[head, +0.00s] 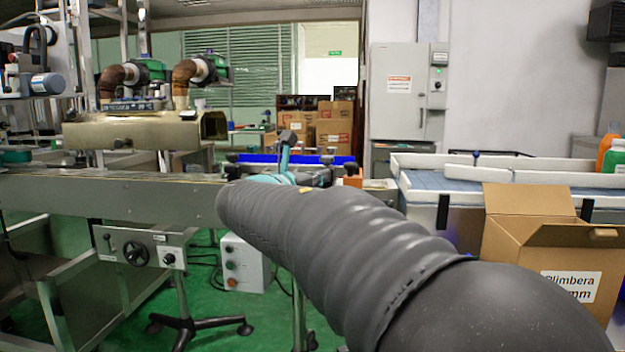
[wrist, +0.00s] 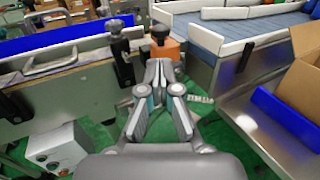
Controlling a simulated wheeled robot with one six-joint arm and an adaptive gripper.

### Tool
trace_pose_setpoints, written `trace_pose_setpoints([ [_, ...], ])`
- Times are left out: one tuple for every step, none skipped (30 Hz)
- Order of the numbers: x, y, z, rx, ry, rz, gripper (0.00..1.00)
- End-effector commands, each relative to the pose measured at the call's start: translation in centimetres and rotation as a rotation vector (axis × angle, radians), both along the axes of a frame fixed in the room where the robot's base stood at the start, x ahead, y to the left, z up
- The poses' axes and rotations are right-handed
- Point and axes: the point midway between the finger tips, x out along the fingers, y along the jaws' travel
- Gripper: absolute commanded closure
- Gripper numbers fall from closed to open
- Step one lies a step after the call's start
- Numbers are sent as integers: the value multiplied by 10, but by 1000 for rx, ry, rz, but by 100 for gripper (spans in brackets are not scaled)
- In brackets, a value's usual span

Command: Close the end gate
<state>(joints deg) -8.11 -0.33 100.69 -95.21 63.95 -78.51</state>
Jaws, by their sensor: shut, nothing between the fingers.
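An orange block (wrist: 165,48) with a dark knob sits at the end of the conveyor in the wrist view, just beyond my fingertips. It looks like part of the end gate, but I cannot tell how far the gate stands open. The orange block also shows small in the head view (head: 353,178). My gripper (wrist: 158,68) is shut and empty, its fingertips close in front of the block; I cannot tell whether they touch. In the head view my dark arm hides most of the gripper and part of the conveyor end.
A blue guide strip (wrist: 70,42) runs along the conveyor at left, beside a dark clamp post (wrist: 120,45). A white-edged belt table (head: 480,180) stands at right, with an open carton (head: 530,240) in front. A control box (wrist: 58,148) is low at left.

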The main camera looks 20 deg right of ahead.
Motion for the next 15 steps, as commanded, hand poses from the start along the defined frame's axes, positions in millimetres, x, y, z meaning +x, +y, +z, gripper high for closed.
trace_pose_setpoints([
  [6, -10, -1, 0, 2, -5, 100],
  [9, -15, -1, 0, 1, -4, 100],
  [13, -21, 0, 1, 1, -5, 100],
  [16, -26, 0, 1, 1, -4, 100],
  [20, -30, -1, 1, 2, -4, 100],
  [24, -36, -1, 2, 1, -4, 100],
  [27, -40, 0, 2, 1, -4, 100],
  [30, -45, 0, 2, 1, -4, 100],
  [33, -50, -1, 2, 1, -4, 100],
  [36, -54, -1, 2, 1, -3, 100],
  [38, -57, 0, 1, 1, -3, 100],
  [41, -61, 0, 1, 0, -3, 100],
  [43, -64, 0, 1, 1, -2, 100],
  [45, -67, -1, 1, 1, -1, 100],
  [48, -69, -1, 1, 1, -1, 100],
])
